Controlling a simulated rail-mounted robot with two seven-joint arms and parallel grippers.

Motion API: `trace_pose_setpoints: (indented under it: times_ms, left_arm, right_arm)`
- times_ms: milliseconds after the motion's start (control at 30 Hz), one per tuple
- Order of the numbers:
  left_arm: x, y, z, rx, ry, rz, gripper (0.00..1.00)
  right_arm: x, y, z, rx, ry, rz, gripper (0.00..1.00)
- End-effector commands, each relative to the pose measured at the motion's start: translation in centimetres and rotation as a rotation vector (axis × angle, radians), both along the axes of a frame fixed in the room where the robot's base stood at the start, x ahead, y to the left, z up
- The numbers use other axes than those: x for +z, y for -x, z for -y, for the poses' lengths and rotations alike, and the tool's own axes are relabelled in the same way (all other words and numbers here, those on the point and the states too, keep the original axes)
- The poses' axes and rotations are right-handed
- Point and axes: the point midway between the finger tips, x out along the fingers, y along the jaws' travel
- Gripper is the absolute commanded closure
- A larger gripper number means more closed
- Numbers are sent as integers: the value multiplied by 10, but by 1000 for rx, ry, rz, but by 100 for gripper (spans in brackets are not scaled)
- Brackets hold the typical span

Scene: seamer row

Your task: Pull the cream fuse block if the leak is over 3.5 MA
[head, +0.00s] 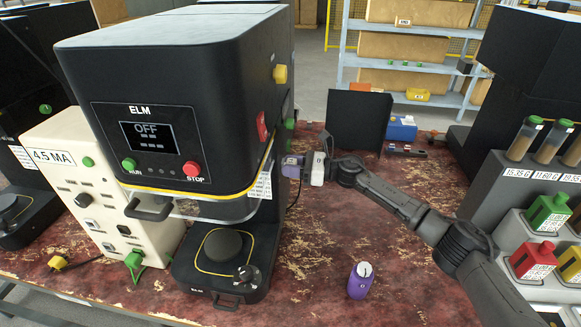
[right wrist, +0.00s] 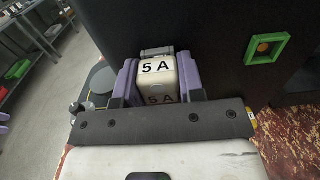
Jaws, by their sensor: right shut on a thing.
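My right gripper (head: 291,166) reaches the right side of the black ELM machine (head: 180,90), its purple fingers close against that side. In the right wrist view, the gripper (right wrist: 157,85) is shut on a cream fuse block (right wrist: 157,75) marked "5 A", one finger on each side. A grey part shows just behind the block; I cannot tell whether the block still sits in a holder. In the head view the block is hidden. A label (head: 50,157) reading "4.5 MA" is on the cream box (head: 100,190) left of the machine. The machine's screen (head: 149,137) reads "OFF".
A purple cylinder (head: 360,281) stands on the worn red table (head: 320,235), below my right arm. A rack of tubes (head: 530,190) with green and red containers is at the right. A black panel (head: 358,119) and a blue box (head: 402,127) stand behind.

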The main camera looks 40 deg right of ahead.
Motion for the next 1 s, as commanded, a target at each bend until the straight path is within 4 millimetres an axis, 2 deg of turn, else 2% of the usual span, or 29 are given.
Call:
trace_pose_setpoints:
  times_ms: [33,133,1000]
  left_arm:
    - [0,0,1,2,2,0,33]
    - [0,0,1,1,3,1,33]
    - [-8,0,-3,-7,-11,0,33]
  right_arm:
    - [0,0,0,0,0,0,91]
    - [0,0,0,0,0,0,100]
    - [-1,20,20,-1,1,-1,100]
